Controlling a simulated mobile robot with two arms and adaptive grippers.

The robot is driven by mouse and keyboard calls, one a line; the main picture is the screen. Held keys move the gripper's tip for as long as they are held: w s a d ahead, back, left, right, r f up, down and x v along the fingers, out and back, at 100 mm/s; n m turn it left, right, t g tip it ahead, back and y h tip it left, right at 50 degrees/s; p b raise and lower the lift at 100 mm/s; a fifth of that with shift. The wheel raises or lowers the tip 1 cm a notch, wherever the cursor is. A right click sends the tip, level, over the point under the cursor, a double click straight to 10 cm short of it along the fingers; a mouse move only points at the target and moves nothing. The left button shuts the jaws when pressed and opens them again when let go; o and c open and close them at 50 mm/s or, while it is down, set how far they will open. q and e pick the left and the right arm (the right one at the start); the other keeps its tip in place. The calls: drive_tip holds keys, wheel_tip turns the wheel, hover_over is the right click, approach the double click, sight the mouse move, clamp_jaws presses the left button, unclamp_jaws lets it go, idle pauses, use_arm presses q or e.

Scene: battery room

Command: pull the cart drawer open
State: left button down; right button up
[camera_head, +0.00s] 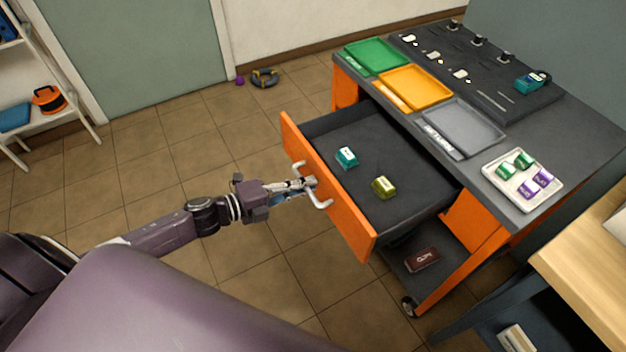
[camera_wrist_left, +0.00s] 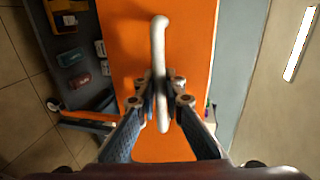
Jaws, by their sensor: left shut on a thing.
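The cart drawer (camera_head: 330,193) has an orange front and a dark inside, and it stands pulled well out of the orange and grey cart (camera_head: 462,228). A teal battery (camera_head: 346,157) and an olive-green battery (camera_head: 383,187) lie in it. My left gripper (camera_head: 306,184) is shut on the white drawer handle (camera_head: 322,203) at the middle of the front. In the left wrist view the two fingers (camera_wrist_left: 161,95) close around the handle bar (camera_wrist_left: 160,45), with the orange front (camera_wrist_left: 125,30) behind. My right gripper is not in view.
The cart top carries a green tray (camera_head: 375,56), a yellow tray (camera_head: 416,87), a grey tray (camera_head: 463,127) and a white tray (camera_head: 500,173) with several batteries. A dark red box (camera_head: 422,259) lies on the lower shelf. A wooden table (camera_head: 585,262) stands right.

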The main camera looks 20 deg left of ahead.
use_arm(q)
drive_tip(key=shift+v, duration=0.85)
drive_tip(key=shift+f, duration=0.25)
drive_tip(key=c, duration=2.3)
unclamp_jaws()
drive_tip(key=v, duration=1.2)
